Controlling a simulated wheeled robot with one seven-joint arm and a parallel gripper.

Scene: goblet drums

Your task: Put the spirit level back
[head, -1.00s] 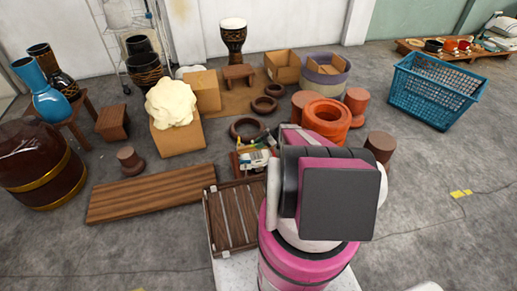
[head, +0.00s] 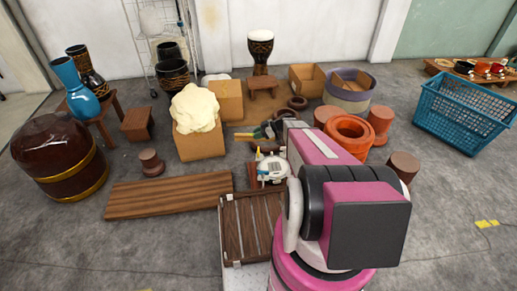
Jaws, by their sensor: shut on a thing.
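My arm reaches forward, and its wrist hides most of my gripper (head: 266,131). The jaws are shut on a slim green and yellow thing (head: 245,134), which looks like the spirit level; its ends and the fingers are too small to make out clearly. It is above the floor clutter, behind a white tool-like object (head: 271,168) on a small reddish-brown support (head: 253,178). Whether it touches anything is not clear.
A dark slatted wooden crate (head: 247,226) is left of my arm, near a long plank (head: 165,193). A cloth-topped cardboard box (head: 200,145) stands farther left. Orange rings (head: 350,138) are right of my arm. Bare floor lies at front left and right.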

